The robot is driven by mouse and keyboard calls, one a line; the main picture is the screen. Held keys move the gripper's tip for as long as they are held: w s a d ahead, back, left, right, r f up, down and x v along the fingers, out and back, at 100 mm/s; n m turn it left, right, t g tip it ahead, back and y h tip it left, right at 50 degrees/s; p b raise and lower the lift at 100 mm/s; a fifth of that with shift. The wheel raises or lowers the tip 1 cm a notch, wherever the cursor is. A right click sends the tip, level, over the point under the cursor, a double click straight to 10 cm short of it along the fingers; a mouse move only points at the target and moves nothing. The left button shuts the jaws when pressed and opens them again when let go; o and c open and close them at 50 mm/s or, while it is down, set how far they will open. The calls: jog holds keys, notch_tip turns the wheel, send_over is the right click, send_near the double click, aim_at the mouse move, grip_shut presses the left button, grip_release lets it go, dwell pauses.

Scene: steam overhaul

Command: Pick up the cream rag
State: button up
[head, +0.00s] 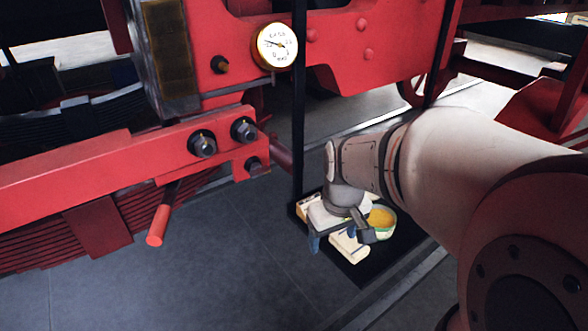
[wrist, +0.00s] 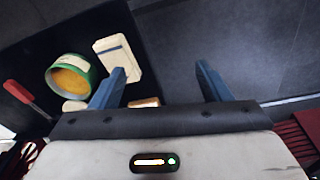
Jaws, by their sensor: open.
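A cream, flat, folded piece with a dark blue stripe, which looks like the cream rag (wrist: 118,60), lies on the black tray in the wrist view. It appears as a pale piece (head: 349,248) in the head view. My gripper (wrist: 160,68) is open and empty, its two blue fingers spread. In the wrist view the left finger overlaps the rag's lower right edge, and the gap between the fingers lies to the rag's right, over dark floor. In the head view my gripper (head: 333,238) hangs over the tray's left part. I cannot tell its height above the rag.
A green-rimmed tin (wrist: 72,76) of yellow stuff stands left of the rag. A red-handled tool (wrist: 30,100) lies farther left. Other pale pieces (wrist: 75,106) are partly hidden by my gripper. The black tray (head: 372,272) is on the floor beside the red locomotive frame (head: 110,165).

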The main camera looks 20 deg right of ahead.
aim_at(350, 241)
jog(key=shift+o, duration=0.9)
jog(key=w+d+f+p, duration=0.1)
jog(key=w+d, duration=0.1)
jog(key=w+d+f+n+g+p, duration=0.1)
jog(key=w+d, duration=0.1)
jog(key=d, duration=0.1)
jog(key=w+d+f+n, duration=0.1)
jog(key=w+d, duration=0.1)
jog(key=d, duration=0.1)
jog(key=shift+w+f+g+p, duration=0.15)
jog(key=shift+g+p, duration=0.15)
jog(key=shift+p, duration=0.1)
jog(key=shift+d+f, duration=0.25)
jog(key=shift+f, duration=0.1)
jog(key=f, duration=0.5)
jog(key=f+p, duration=0.1)
jog(key=f, duration=0.1)
jog(key=shift+a+f, duration=0.25)
jog(key=shift+f, duration=0.05)
jog(key=shift+c, duration=0.2)
jog(key=c, duration=1)
jog(key=shift+r, duration=0.15)
jog(key=shift+c, duration=0.2)
notch_tip(350, 241, up, 10)
jog(key=shift+b, duration=0.35)
